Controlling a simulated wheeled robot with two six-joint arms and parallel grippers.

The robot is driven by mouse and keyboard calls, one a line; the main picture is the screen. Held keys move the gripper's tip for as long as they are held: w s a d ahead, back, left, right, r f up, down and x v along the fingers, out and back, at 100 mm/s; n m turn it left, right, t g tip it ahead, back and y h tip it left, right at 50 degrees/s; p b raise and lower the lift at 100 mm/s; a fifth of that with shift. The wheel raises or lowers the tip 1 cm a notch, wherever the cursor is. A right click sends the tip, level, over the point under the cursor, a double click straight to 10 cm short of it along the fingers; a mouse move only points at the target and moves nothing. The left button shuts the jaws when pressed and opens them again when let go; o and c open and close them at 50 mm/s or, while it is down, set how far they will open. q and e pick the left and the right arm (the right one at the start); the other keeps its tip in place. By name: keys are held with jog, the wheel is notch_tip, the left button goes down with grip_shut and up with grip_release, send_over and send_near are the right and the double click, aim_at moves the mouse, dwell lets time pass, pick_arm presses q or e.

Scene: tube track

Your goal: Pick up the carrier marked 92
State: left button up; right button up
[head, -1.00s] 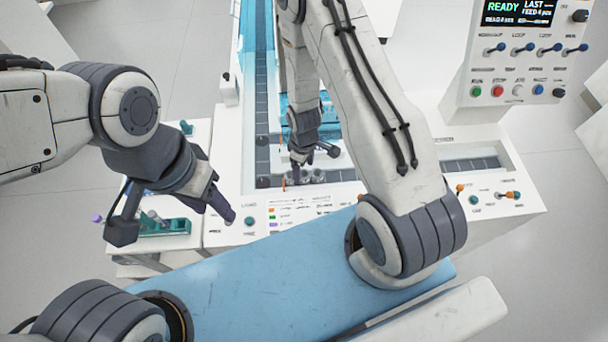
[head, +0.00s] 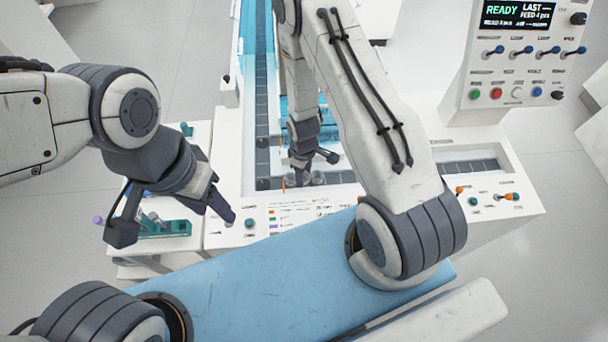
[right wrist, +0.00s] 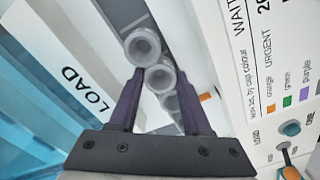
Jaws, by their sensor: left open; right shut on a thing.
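Several small grey, round-topped carriers stand in a row at the near end of the loading lane. In the right wrist view one carrier (right wrist: 160,77) lies between the fingertips of my right gripper (right wrist: 161,74), which is shut on it. Another carrier (right wrist: 143,46) stands just beyond it, and one more is partly hidden lower down between the fingers. No number is readable on any carrier. In the head view my right gripper (head: 302,172) is low over the lane, its fingers partly hiding the carriers (head: 318,178). My left gripper (head: 224,211) is open, away to the left.
A white panel with printed colour labels (head: 290,212) and a green button (head: 249,223) lies in front of the lane. A teal rack (head: 172,227) sits at the left. A control box with a READY screen (head: 518,13) stands at the back right.

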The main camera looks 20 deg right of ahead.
notch_tip(320, 180, up, 15)
jog(key=p, duration=1.1)
